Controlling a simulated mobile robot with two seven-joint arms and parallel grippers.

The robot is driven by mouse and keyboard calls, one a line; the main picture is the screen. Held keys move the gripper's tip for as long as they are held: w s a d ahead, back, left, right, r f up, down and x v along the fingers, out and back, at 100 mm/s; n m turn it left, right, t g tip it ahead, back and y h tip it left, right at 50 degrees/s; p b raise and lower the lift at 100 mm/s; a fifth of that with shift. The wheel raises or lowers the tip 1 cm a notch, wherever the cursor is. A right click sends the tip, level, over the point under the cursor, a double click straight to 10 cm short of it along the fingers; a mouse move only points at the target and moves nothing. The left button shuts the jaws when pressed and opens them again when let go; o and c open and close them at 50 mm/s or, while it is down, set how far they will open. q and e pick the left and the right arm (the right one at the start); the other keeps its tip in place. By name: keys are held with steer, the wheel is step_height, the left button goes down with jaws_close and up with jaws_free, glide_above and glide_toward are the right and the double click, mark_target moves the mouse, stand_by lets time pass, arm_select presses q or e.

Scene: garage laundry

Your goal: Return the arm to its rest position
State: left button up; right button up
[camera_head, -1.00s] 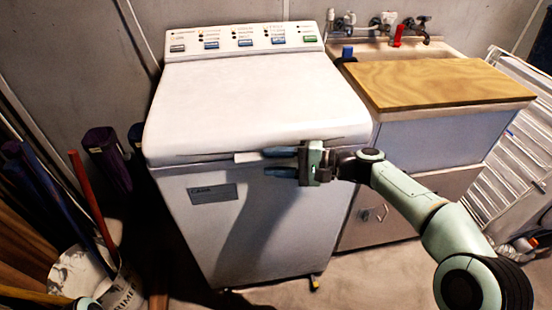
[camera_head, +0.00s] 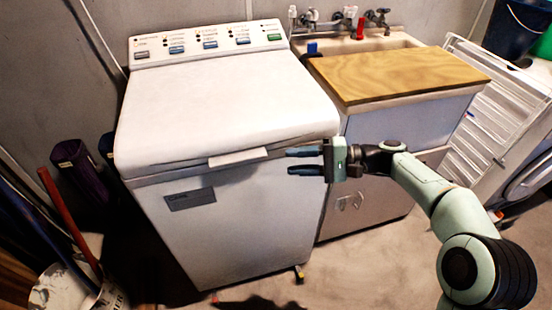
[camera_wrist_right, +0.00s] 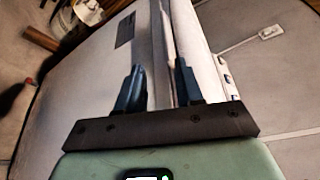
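My right arm (camera_head: 455,212) comes in from the right in the head view. Its gripper (camera_head: 290,161) is open and empty, with two blue fingers apart, in front of the right part of the washer's front. The white top-load washer (camera_head: 215,105) has its lid shut. Its lid handle (camera_head: 238,158) lies left of the fingertips, with a gap between. In the right wrist view the open gripper (camera_wrist_right: 158,85) shows with nothing between the fingers and the washer (camera_wrist_right: 95,85) beyond. My left gripper is not seen.
A sink cabinet (camera_head: 385,130) with a wooden board (camera_head: 395,75) on top stands right of the washer. A white slatted panel (camera_head: 500,110) leans farther right. A bucket (camera_head: 65,288) with long poles stands at lower left. Floor is clear in front of the cabinet.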

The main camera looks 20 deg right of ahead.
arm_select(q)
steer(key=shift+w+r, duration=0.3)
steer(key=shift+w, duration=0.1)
arm_select(e)
steer(key=shift+v, duration=0.85)
steer(key=shift+a+r, duration=0.1)
